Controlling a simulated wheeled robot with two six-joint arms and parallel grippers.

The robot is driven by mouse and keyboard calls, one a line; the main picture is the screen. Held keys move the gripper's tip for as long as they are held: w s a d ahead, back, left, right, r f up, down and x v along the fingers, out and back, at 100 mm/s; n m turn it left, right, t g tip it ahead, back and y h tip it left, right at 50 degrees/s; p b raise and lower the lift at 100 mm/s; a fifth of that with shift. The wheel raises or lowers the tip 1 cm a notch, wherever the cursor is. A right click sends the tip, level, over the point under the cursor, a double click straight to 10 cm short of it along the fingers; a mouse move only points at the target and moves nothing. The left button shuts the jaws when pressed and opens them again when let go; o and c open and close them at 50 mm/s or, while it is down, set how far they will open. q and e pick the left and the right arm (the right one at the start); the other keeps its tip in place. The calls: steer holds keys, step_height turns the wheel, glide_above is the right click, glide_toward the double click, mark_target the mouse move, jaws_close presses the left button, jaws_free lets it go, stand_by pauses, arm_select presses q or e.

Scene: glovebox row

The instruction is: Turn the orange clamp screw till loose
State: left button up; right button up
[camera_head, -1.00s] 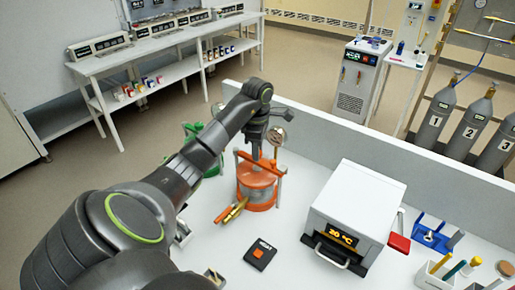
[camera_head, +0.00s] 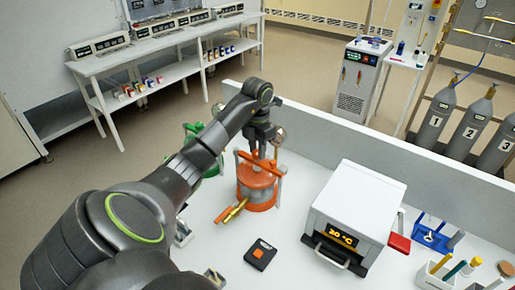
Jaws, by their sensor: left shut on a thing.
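The orange clamp vessel (camera_head: 257,190) stands on the white bench, with an orange crossbar over its grey lid and upright posts at its sides. Its clamp screw is at the top centre and is mostly hidden by my gripper. My left gripper (camera_head: 262,148) points down over the top of the vessel and is shut on the clamp screw. My right gripper is not clearly seen.
A green clamp vessel (camera_head: 211,168) stands behind my left arm. A white oven (camera_head: 355,212) reading 20 °C is to the right. A black pad with an orange square (camera_head: 260,254) lies in front. Bare bench lies between them.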

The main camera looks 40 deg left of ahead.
arm_select(q)
steer(key=n, duration=0.4)
steer(key=shift+n, duration=0.3)
steer(key=n, duration=0.3)
steer(key=shift+n, duration=0.4)
steer(key=n, duration=1.7)
steer(key=shift+n+p, duration=0.3)
steer(key=shift+n, duration=1.6)
steer(key=shift+f+p, duration=0.1)
steer(key=shift+p, duration=0.2)
